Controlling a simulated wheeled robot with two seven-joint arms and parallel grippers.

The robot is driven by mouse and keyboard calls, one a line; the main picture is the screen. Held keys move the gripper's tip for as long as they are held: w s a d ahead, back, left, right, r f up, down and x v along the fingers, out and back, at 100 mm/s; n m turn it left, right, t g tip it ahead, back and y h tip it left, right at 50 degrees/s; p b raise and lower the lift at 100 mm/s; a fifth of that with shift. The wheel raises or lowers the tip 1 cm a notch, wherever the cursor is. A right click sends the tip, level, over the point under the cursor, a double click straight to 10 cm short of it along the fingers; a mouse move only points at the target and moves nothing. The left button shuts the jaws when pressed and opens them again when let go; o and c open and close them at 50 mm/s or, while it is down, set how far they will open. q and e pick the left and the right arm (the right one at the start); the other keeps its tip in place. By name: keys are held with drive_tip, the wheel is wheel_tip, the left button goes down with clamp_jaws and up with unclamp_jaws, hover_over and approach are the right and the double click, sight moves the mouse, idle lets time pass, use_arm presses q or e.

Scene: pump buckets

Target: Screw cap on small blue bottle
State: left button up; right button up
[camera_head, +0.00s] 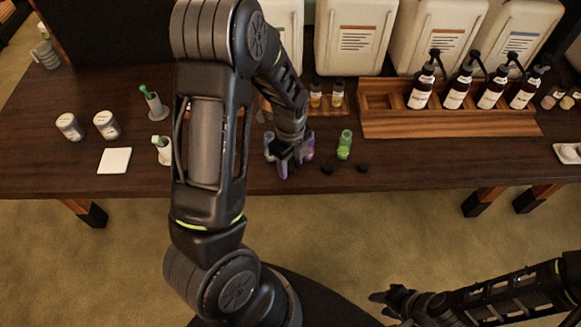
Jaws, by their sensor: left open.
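My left gripper (284,168) is open and points down at the front middle of the table, beside a small purple bottle (309,153) that it partly covers. A bluish patch shows at the gripper's left side; I cannot tell whether it is the small blue bottle or part of the gripper. A small green bottle (344,146) stands upright to the right. Two black caps, one on the left (327,169) and one on the right (362,168), lie near the front edge. My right gripper (388,299) is low in front of the table, away from everything; its jaws are unclear.
A wooden rack (430,124) holds several brown pump bottles at the right. Two small amber bottles stand behind the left gripper. Large white containers (352,38) line the back. White jars (106,125) and a white square (115,160) are at the left.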

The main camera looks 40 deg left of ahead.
idle(0.3)
use_arm(q)
clamp_jaws()
idle(0.4)
